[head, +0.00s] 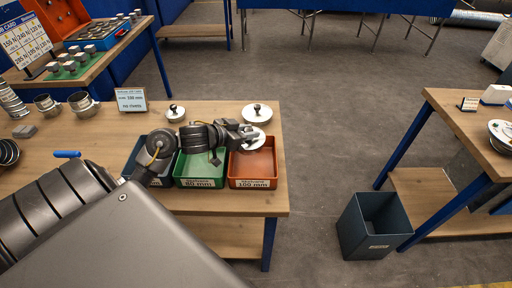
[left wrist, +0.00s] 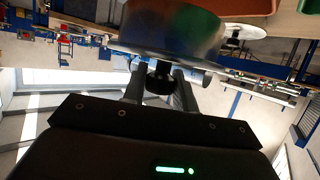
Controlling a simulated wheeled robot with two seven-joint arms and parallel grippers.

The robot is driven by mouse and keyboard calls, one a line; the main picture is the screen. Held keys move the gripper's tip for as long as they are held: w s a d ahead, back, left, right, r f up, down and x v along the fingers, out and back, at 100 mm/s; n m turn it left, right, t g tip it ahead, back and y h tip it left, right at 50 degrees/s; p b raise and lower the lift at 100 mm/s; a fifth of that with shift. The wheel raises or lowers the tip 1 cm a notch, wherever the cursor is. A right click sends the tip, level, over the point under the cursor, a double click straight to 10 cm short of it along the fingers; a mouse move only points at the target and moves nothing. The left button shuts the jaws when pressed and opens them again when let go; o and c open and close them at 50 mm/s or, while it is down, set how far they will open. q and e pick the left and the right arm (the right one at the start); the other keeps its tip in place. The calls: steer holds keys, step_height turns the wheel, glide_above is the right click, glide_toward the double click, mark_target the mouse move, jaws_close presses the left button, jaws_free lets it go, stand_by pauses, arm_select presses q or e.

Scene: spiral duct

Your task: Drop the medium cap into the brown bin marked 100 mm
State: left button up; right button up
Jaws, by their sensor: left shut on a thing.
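My left gripper (head: 247,133) is shut on the dark knob of a silver round cap (head: 257,144), taken to be the medium one. The cap hangs over the back part of the brown bin (head: 262,168) marked 100 mm, apart from its floor. In the left wrist view, both fingers (left wrist: 160,85) close around the knob and the wide shiny cap (left wrist: 165,35) fills the top. Part of the cap is hidden by the gripper in the head view. My right gripper is not in view.
The green bin (head: 200,167) marked 80 mm and a dark blue bin (head: 138,155) stand left of the brown bin. A smaller cap (head: 175,113) and a larger cap (head: 257,114) lie behind on the wooden table (head: 210,110). A dark crate (head: 372,225) stands on the floor.

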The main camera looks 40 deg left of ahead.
arm_select(q)
steer(key=o, duration=1.2)
steer(key=shift+c, duration=0.2)
steer(key=v, duration=1)
steer(key=shift+s+r, duration=0.2)
steer(key=shift+s, duration=0.1)
steer(key=shift+a, duration=0.15)
